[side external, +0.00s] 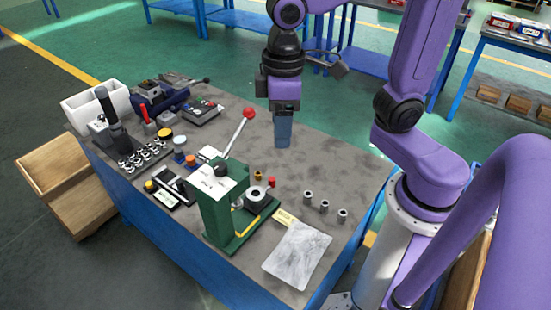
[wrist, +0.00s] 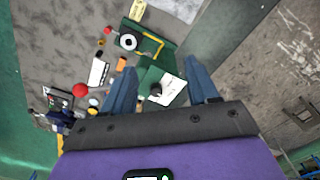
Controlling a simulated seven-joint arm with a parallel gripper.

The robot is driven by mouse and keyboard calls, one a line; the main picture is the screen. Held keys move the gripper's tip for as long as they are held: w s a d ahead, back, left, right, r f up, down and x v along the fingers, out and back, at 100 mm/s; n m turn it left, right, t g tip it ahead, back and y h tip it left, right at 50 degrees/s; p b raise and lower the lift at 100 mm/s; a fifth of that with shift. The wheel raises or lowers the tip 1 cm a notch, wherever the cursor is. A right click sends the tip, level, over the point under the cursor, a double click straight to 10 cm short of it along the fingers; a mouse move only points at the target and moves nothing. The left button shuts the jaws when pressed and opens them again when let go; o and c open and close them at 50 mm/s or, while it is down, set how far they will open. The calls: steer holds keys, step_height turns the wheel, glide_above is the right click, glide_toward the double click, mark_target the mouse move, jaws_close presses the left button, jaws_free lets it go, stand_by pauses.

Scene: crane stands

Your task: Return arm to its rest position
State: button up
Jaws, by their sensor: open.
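My gripper (side external: 283,143) points down above the bare grey part of the workbench (side external: 330,160) in the side external view, behind and to the right of the green press. In the wrist view my gripper (wrist: 162,70) shows two blue fingers spread apart with nothing held between them. The green press (side external: 222,215), with a red-knobbed lever (side external: 237,133), stands upright near the bench's front edge. The press also shows between and beyond the fingers in the wrist view (wrist: 165,52). From the side, the fingers overlap, and I cannot tell their exact height above the bench.
Several small metal cylinders (side external: 324,207) and a clear bag (side external: 297,254) lie right of the press. A tool rack (side external: 146,155), white bin (side external: 92,106) and vise (side external: 160,96) crowd the left end. The bench's back right is clear.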

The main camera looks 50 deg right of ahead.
steer(key=s+d+f+n, duration=0.4)
steer(key=s+d, duration=0.2)
steer(key=s, duration=0.4)
steer(key=shift+s+d+f, duration=0.15)
steer(key=shift+s+d, duration=0.1)
steer(key=shift+s, duration=0.1)
steer(key=shift+o, duration=1.3)
steer(key=shift+s+d+f+n, duration=0.1)
steer(key=shift+s+d+n, duration=0.1)
steer(key=shift+n, duration=0.1)
steer(key=o, duration=0.5)
steer(key=w+r+m+g+y, duration=0.1)
steer(key=w+m+g, duration=0.1)
steer(key=w+m, duration=1.65)
steer(key=w+d+f+m+t+y, duration=0.2)
steer(key=w+d+f+m+y, duration=0.15)
steer(key=w+d+m, duration=1.2)
steer(key=f+n, duration=0.1)
steer(key=f, duration=0.2)
steer(key=w+f+n, duration=0.1)
steer(key=f, duration=0.2)
steer(key=d+f+n, duration=0.1)
steer(key=f, duration=0.2)
steer(key=shift+w+d+f+n, duration=0.1)
steer(key=shift+w+f+n, duration=0.15)
steer(key=shift+w+n, duration=0.1)
steer(key=shift+r, duration=0.15)
